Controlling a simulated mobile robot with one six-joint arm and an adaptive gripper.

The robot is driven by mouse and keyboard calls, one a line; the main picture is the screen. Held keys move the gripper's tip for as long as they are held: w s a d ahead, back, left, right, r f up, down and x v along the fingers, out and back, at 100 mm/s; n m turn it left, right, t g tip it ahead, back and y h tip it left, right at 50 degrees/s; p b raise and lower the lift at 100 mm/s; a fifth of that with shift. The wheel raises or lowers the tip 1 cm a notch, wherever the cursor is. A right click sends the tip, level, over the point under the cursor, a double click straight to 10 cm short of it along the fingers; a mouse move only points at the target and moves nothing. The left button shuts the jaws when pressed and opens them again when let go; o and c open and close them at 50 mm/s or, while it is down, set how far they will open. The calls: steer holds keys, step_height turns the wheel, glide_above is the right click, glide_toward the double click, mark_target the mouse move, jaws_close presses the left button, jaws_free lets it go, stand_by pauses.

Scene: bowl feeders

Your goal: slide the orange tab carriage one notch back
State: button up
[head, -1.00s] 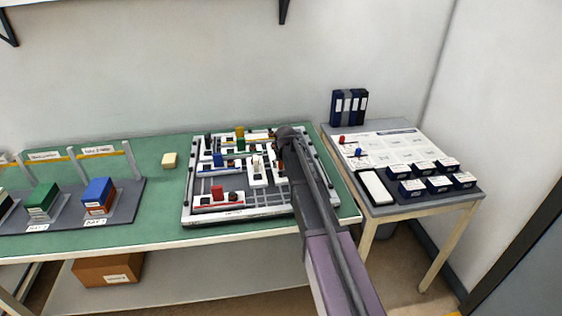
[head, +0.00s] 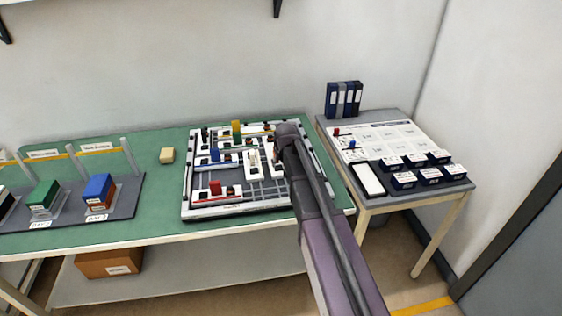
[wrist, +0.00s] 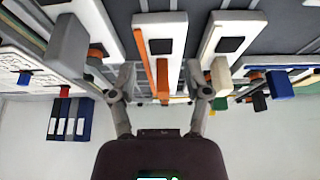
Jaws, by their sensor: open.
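In the wrist view, an upright orange tab (wrist: 163,78) stands on a white carriage (wrist: 160,25) with an orange stripe and a dark square. My gripper (wrist: 160,93) is open, with one finger on each side of the tab. Gaps show between the tab and both fingers; I see no contact. In the head view, my arm covers the fingers and most of this carriage. The sliding-block board (head: 240,207) lies on the green bench.
A side table (head: 400,204) with small dark boxes stands to the right.

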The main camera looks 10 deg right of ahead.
steer(key=shift+p+v, duration=4.05)
steer(key=shift+v, duration=0.7)
steer(key=s+f+g+b, duration=0.2)
steer(key=s+f, duration=0.1)
steer(key=s, duration=1.1)
steer(key=shift+f+g, duration=0.3)
steer(key=shift+f, duration=0.05)
steer(key=s+g, duration=0.1)
steer(key=s, duration=0.9)
steer(key=shift+s+g, duration=0.15)
steer(key=shift+g, duration=0.25)
steer(key=shift+f, duration=0.1)
